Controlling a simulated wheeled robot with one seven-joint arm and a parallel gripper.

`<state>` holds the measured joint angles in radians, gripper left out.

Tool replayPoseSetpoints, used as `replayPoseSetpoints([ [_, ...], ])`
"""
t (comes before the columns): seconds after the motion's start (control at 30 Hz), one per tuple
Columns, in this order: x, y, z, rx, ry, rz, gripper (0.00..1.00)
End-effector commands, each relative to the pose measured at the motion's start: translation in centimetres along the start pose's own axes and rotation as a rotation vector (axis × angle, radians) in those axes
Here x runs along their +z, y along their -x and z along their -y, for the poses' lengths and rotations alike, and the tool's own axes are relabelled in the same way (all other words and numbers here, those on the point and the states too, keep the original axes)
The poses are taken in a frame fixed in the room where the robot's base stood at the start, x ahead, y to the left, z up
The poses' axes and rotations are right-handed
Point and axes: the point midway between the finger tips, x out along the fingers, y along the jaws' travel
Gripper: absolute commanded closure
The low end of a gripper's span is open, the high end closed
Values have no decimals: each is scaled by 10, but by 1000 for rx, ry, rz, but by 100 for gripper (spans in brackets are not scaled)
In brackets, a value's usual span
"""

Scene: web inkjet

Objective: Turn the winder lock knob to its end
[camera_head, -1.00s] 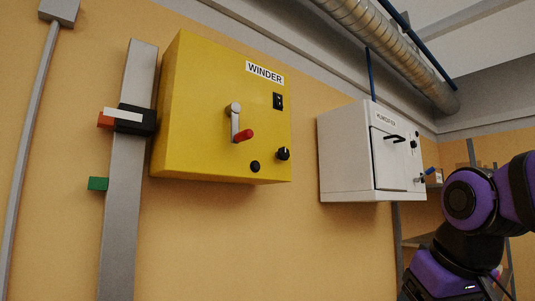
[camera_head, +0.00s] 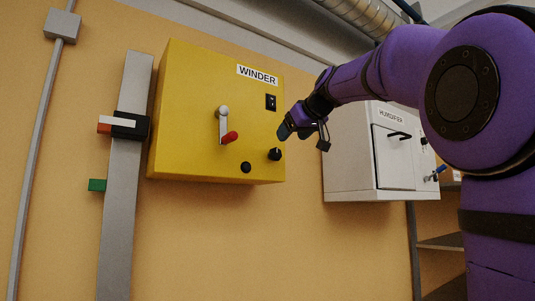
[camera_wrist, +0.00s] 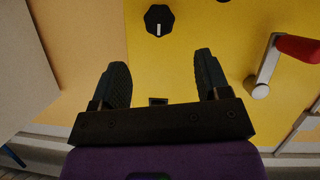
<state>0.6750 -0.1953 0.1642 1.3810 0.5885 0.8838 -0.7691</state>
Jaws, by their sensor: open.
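The yellow winder box (camera_head: 195,135) hangs on the wall. Its black lock knob with a white mark (camera_head: 275,154) sits at the lower right of the front face. In the wrist view the knob (camera_wrist: 159,19) is beyond and between my open fingertips, with its white mark pointing toward my gripper. My gripper (camera_head: 290,131) is just right of and above the knob in the head view, with empty jaws. In the wrist view my gripper (camera_wrist: 160,68) faces the yellow panel, apart from the knob.
A crank with a red handle (camera_head: 229,138) sticks out left of the knob; it also shows in the wrist view (camera_wrist: 298,47). A black switch (camera_head: 271,102) is above the knob and a black button (camera_head: 246,167) below left. The white humidifier box (camera_head: 350,160) is to the right.

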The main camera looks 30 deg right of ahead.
Motion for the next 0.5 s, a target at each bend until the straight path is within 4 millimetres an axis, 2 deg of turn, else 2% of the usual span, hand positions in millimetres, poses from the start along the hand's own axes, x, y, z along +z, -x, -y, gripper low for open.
replayPoseSetpoints([
  [0.3,2,-54,0,-2,-4,4,30],
  [0.5,1,-83,0,-2,-3,3,30],
])
